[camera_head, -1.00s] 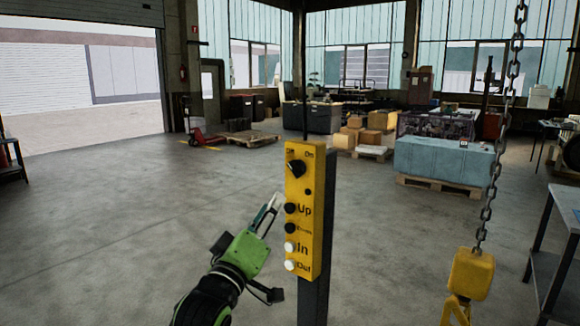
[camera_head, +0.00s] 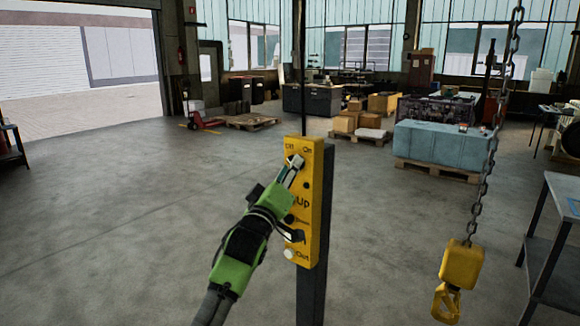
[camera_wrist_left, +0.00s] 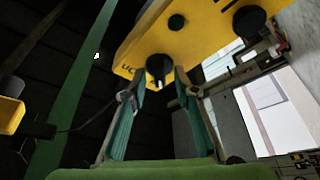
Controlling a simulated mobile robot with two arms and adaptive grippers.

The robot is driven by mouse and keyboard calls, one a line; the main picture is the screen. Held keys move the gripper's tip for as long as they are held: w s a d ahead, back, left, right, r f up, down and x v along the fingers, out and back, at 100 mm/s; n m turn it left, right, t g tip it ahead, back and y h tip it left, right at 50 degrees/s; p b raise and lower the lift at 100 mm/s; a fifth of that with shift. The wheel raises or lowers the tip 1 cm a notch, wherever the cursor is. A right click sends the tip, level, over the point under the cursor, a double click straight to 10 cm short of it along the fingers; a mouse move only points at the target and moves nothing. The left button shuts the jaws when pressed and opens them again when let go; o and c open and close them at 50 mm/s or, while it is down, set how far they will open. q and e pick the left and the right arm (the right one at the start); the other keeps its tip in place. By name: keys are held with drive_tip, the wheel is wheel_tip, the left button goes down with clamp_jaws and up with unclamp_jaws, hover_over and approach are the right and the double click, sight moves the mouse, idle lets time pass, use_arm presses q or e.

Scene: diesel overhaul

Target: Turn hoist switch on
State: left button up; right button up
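A yellow hoist control panel (camera_head: 311,240) stands on a dark post in the head view. It has a black rotary switch (camera_wrist_left: 158,68) at its top between "Off" and "On" labels, with several buttons below. My left gripper (camera_head: 294,165) is at the switch and hides most of it and part of the buttons in the head view. In the left wrist view, its two fingers (camera_wrist_left: 159,84) stand apart on either side of the switch, with narrow gaps; contact is not clear. My right gripper is not in view.
A chain with a yellow hook block (camera_head: 462,266) hangs at the right. A grey metal table (camera_head: 556,225) stands at the right edge. Behind are a blue crate on a pallet (camera_head: 440,150) and boxes.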

use_arm(q)
clamp_jaws()
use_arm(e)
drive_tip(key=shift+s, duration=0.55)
use_arm(q)
drive_tip(key=shift+w+f+m, duration=0.1)
drive_tip(key=shift+m, duration=0.4)
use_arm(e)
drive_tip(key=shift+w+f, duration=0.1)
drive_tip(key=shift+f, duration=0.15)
use_arm(q)
drive_tip(key=shift+w+a+m+g+h+b, duration=0.25)
drive_tip(key=shift+m+g+h, duration=1.15)
drive_tip(key=shift+m, duration=2.65)
drive_tip(key=shift+s+m+g+h+b, duration=0.1)
drive_tip(key=shift+m+g+h+b, duration=0.3)
drive_tip(key=shift+m+g+h, duration=2.3)
drive_tip(key=shift+w+a+m+t+h+b, duration=0.15)
drive_tip(key=shift+m+t+h+b, duration=0.35)
drive_tip(key=shift+m, duration=4.85)
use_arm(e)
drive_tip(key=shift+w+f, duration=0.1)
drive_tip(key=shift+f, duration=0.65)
use_arm(q)
unclamp_jaws()
